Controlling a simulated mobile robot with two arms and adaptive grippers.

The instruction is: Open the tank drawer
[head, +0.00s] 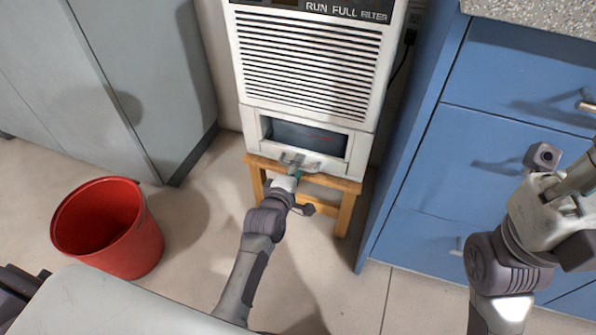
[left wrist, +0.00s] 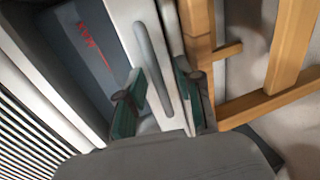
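The tank drawer (head: 334,166) is at the bottom of a white dehumidifier, below its slats, and looks flush with the body. Its dark tank window (head: 305,137) carries a red mark, readable as MAX in the left wrist view (left wrist: 88,38). A grey bar handle (head: 312,163) sits on the drawer front; it also shows in the left wrist view (left wrist: 153,62). My left gripper (head: 294,173) is at the handle, its green-padded fingers apart, one on each side of the bar, with gaps visible. My right gripper (head: 577,190) is raised at the right edge, its fingers partly cut off.
The dehumidifier (head: 304,64) stands on a low wooden stand (head: 344,213). Blue drawers (head: 500,150) stand close on the right, a grey cabinet (head: 150,70) on the left. A red bucket (head: 125,245) is on the floor at left. Floor before the stand is clear apart from my arm.

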